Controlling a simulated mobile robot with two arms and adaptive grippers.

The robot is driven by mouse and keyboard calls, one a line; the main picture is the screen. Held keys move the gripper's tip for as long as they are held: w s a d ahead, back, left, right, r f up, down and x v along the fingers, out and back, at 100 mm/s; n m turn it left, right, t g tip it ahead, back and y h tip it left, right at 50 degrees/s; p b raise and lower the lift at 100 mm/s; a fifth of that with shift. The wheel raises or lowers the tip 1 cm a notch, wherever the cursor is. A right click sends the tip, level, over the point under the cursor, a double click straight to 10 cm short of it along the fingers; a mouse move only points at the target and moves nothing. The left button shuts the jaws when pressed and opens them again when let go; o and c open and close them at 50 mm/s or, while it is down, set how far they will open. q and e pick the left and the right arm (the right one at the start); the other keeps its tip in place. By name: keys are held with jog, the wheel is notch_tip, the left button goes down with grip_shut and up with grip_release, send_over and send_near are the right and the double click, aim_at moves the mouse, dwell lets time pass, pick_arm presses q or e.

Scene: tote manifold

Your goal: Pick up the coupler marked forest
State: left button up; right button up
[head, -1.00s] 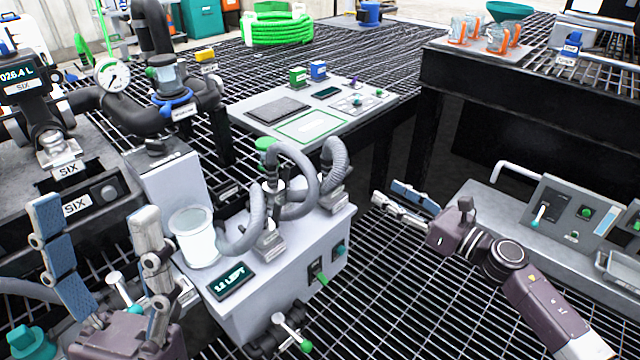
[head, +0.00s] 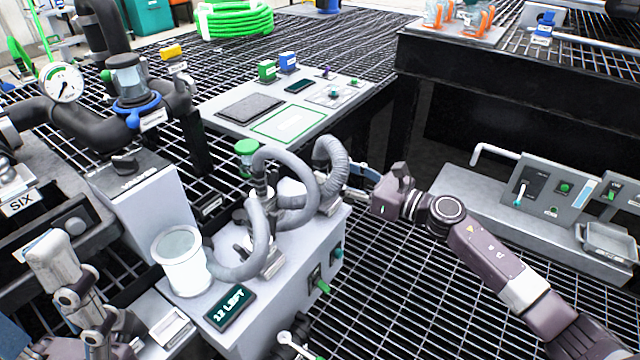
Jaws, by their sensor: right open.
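Two grey corrugated hoses (head: 300,160) loop over a white cabinet (head: 290,290). One ends at a grey coupler (head: 268,260) at the cabinet's front middle. The other ends at a second grey coupler (head: 329,203) at the back right. Their tags are too small to read, so I cannot tell which is marked forest. My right gripper (head: 354,182) is open, close to the right of the second coupler; its fingertips are partly hidden by the hose, and contact cannot be told. My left gripper (head: 42,285) is open and empty at the lower left, partly cut off.
A white cylinder (head: 182,262) and a display reading "12 LEFT" (head: 230,307) are on the cabinet. A green-capped fitting (head: 246,150) stands behind the hoses. A grey control bench (head: 550,225) is at right. Open grating (head: 420,290) lies between bench and cabinet.

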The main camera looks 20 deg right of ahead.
aim_at(327, 169)
jog(key=shift+x, duration=1.8)
jog(key=shift+a, duration=0.1)
jog(key=shift+c, duration=0.3)
grip_shut()
